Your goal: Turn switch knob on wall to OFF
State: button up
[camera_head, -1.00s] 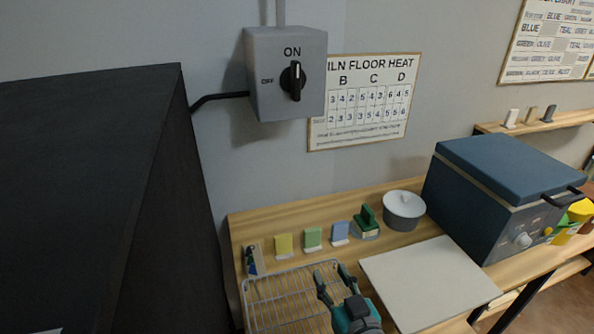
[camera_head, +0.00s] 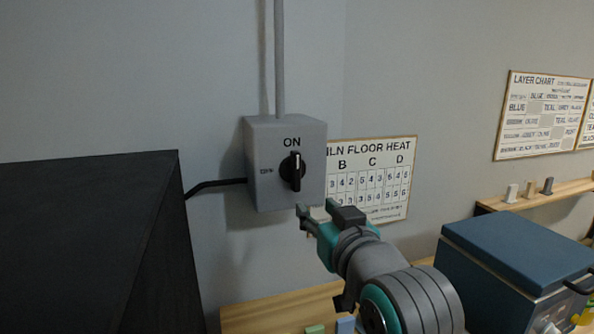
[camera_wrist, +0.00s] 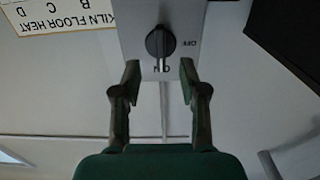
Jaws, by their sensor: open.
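The grey switch box (camera_head: 262,187) is fixed on the wall. Its black knob (camera_head: 292,171) stands upright, with its white mark pointing up at ON; OFF is printed to the left. My gripper (camera_head: 318,213) is open and empty, just below and right of the knob in the head view. In the wrist view the picture is upside down: the knob (camera_wrist: 160,42) shows ahead of and between the open fingertips (camera_wrist: 158,75), with the ON label partly visible below it. The fingers appear apart from the knob.
A dark cabinet (camera_head: 90,240) stands at left, with a black cable running to the box. A conduit (camera_head: 280,60) rises above the box. A floor heat chart (camera_head: 370,180) hangs right of it. A bench (camera_head: 280,309) and a blue-lidded appliance (camera_head: 515,250) stand below.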

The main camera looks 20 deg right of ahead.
aim_at(298, 170)
jog(key=w+r, duration=0.1)
jog(key=w, duration=0.2)
jog(key=w+r, duration=0.1)
jog(key=w, duration=0.3)
jog(key=w+r, duration=0.1)
jog(key=w, duration=0.2)
jog(key=shift+w+r, duration=0.35)
grip_shut()
